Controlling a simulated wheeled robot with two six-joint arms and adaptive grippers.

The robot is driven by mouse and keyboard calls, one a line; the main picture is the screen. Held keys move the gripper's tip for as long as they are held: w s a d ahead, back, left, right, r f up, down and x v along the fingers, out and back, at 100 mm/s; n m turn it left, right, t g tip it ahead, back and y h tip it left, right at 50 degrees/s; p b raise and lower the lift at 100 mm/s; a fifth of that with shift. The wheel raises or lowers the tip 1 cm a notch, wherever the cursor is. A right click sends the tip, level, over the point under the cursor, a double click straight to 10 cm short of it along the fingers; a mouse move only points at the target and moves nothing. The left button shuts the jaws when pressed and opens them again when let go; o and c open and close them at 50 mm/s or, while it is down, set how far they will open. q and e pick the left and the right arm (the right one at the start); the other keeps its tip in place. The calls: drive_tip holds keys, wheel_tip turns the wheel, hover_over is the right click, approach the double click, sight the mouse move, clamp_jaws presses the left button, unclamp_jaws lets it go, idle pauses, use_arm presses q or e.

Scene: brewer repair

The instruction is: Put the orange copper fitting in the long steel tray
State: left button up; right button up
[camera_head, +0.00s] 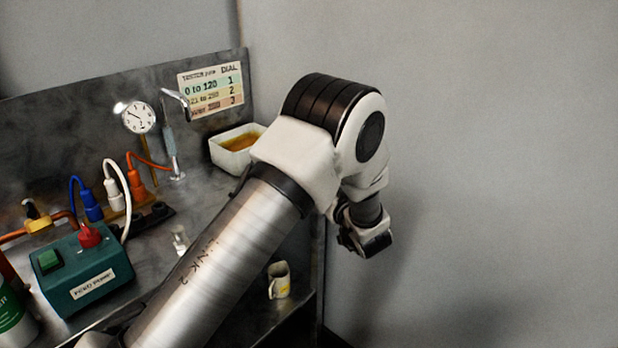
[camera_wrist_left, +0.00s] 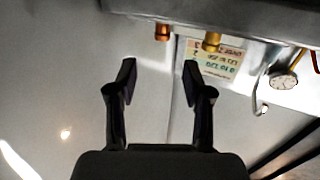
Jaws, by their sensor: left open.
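An orange copper fitting (camera_wrist_left: 162,32) shows at the top of the left wrist view, where the picture is upside down. It is beside a grey metal edge and left of a brass-coloured fitting (camera_wrist_left: 211,42). My left gripper (camera_wrist_left: 158,72) is open, with nothing between its fingers; the copper fitting is beyond the fingertips. In the head view my left gripper (camera_head: 365,243) hangs right of the bench, in front of the bare wall. The copper fitting cannot be made out in the head view, where my arm covers part of the bench. I cannot identify the long steel tray for certain.
A white tub (camera_head: 222,153) with brown contents stands at the bench's back. A gauge (camera_head: 138,117), coloured plugs with cables and a teal box (camera_head: 78,268) are to the left. A mug (camera_head: 279,280) stands lower down, beside my arm. The right side is clear.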

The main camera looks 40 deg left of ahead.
use_arm(q)
drive_tip(key=s+d+f+m+g+h, duration=0.1)
drive_tip(key=s+d+f+m+h, duration=0.15)
drive_tip(key=s+f, duration=0.45)
drive_tip(key=s+d+f+m+h, duration=0.2)
drive_tip(key=f+m+h, duration=0.15)
drive_tip(key=f, duration=0.75)
drive_tip(key=s+d+f+m+g+h, duration=0.1)
drive_tip(key=s+d+f+m+h, duration=0.25)
drive_tip(key=f, duration=0.55)
drive_tip(key=s+d+f+m+g+h, duration=0.1)
drive_tip(key=s+d+f+g+h, duration=0.1)
drive_tip(key=s, duration=0.6)
drive_tip(key=s+d+f+g+h, duration=0.2)
drive_tip(key=s+f+g, duration=0.1)
drive_tip(key=s, duration=0.6)
drive_tip(key=s+d+f+m+g+h, duration=0.1)
drive_tip(key=s+d+f+g+h, duration=0.15)
drive_tip(key=s, duration=0.55)
wheel_tip(320, 180, up, 10)
drive_tip(key=p, duration=0.9)
drive_tip(key=shift+s+f+y, duration=0.2)
drive_tip(key=shift+y, duration=0.2)
